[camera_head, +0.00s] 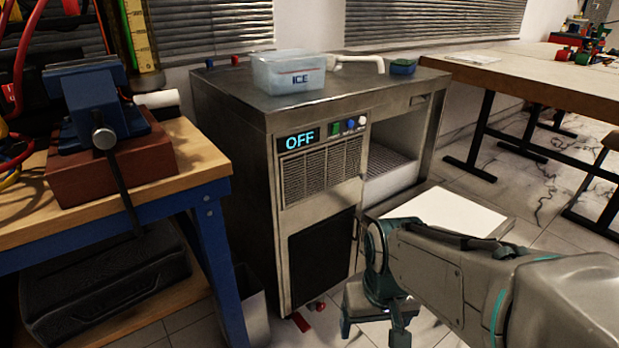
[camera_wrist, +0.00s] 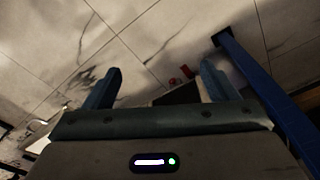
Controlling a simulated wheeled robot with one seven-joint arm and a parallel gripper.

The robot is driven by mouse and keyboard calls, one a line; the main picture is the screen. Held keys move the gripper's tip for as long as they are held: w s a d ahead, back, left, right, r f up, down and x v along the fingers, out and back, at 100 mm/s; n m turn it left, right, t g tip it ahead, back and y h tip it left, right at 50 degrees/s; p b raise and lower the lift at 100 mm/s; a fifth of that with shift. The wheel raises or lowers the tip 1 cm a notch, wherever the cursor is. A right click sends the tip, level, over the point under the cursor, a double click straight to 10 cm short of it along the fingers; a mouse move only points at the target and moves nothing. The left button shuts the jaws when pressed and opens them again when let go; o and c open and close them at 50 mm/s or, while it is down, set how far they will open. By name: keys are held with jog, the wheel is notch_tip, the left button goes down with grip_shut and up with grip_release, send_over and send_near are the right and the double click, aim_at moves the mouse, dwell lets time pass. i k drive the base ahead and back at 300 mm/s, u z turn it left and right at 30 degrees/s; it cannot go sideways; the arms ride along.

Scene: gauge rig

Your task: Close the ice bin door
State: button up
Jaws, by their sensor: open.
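The ice machine (camera_head: 262,235) is a steel cabinet with an "OFF" display. Its ice bin opening (camera_head: 392,165) on the right side of the front is uncovered. The ice bin door (camera_head: 447,208) looks like a white panel folded down and out, roughly level, in front of the opening. My arm hides its near part. My gripper (camera_head: 372,325) hangs low in front of the cabinet, below and to the left of the door, apart from it. In the wrist view my gripper (camera_wrist: 160,72) has its fingers spread with nothing between them.
A blue-legged workbench (camera_head: 215,255) with a vise stands close on the left. A clear ICE tub (camera_head: 292,72) sits on the cabinet top. Small red items (camera_head: 302,320) lie on the floor by the cabinet. A long table (camera_head: 540,70) stands at the back right, with open floor before it.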

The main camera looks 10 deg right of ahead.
aim_at(435, 203)
jog(key=u, duration=1.65)
jog(key=k, duration=1.25)
jog(key=z, duration=1.35)
jog(key=i, duration=1)
jog(key=z, duration=0.05)
